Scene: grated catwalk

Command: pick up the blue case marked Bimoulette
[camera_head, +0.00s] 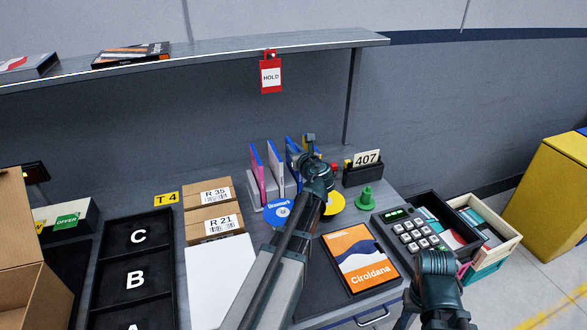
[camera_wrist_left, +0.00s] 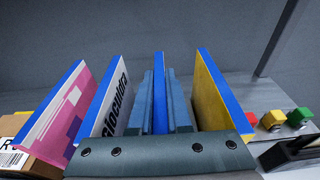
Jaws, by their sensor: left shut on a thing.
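My left gripper (camera_head: 307,160) reaches from the front to the row of upright thin cases at the back. In the left wrist view its two fingers (camera_wrist_left: 160,98) are shut on a thin case (camera_wrist_left: 159,78), seen edge-on with a blue edge. Its cover is hidden, so I cannot read the name Bimoulette on it. Left of it stand a white case (camera_wrist_left: 113,99) with dark lettering and a pink case (camera_wrist_left: 60,112); right of it is a yellow case (camera_wrist_left: 216,92). My right arm's end (camera_head: 438,275) is at the lower right; its fingers do not show clearly.
A keypad device (camera_head: 410,232), a green peg (camera_head: 366,199) and an orange Ciroldana case (camera_head: 358,262) lie right of the left arm. Boxes R 35 (camera_head: 208,194) and R 21 (camera_head: 213,223) are left. A shelf (camera_head: 230,56) overhangs the back.

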